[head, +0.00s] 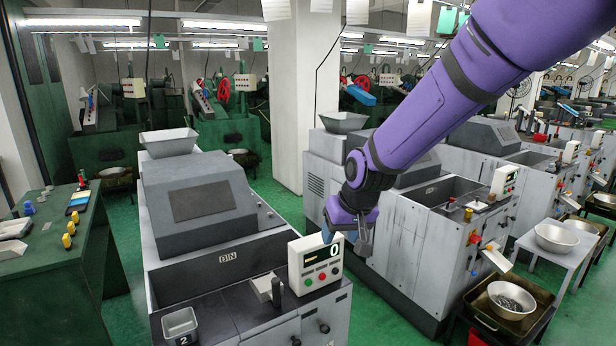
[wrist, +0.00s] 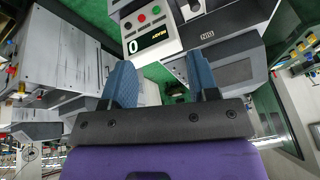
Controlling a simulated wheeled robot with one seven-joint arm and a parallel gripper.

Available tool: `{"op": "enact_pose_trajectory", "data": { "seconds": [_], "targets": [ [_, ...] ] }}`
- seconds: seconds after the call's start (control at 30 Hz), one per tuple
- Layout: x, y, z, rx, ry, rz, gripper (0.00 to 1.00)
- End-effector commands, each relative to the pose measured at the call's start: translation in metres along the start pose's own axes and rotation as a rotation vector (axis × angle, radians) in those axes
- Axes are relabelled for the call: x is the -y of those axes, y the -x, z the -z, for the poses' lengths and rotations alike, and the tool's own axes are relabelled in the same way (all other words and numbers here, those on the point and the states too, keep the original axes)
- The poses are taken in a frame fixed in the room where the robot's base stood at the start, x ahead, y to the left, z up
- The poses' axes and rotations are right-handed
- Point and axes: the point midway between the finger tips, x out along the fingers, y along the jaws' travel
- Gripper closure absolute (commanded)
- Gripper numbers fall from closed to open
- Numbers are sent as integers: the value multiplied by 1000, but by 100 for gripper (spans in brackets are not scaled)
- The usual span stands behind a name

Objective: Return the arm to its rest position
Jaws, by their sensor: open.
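My purple arm comes in from the upper right in the head view. My gripper (head: 345,232) is at its lower end, raised beside the control box of the nearest machine, partly overlapping it in the picture. In the wrist view my gripper (wrist: 163,85) shows two blue fingers spread apart with nothing between them. The control box (head: 316,267) has a display reading 0 and coloured buttons. It also shows upside down beyond the fingers in the wrist view (wrist: 150,35).
The grey machine (head: 198,205) stands in front, with a small bin marked 2 (head: 180,325) on its front ledge. More grey machines (head: 400,235) stand to the right. A green workbench (head: 50,265) is at left. A pan of parts (head: 511,300) sits low right. Green floor aisles lie between.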

Motion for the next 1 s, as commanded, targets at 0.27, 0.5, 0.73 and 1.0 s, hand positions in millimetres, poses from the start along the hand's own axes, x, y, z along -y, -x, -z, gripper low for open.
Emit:
{"op": "enact_pose_trajectory", "data": {
  "seconds": [0.27, 0.5, 0.73, 1.0],
  "targets": [
    [-47, 99, -33, -37, -44, -47, 46],
    [-78, 169, -80, -61, -86, -93, 46],
    [-100, 222, -136, -81, -130, -141, 46],
    [-114, 265, -208, -101, -187, -199, 46]
  ]
}}
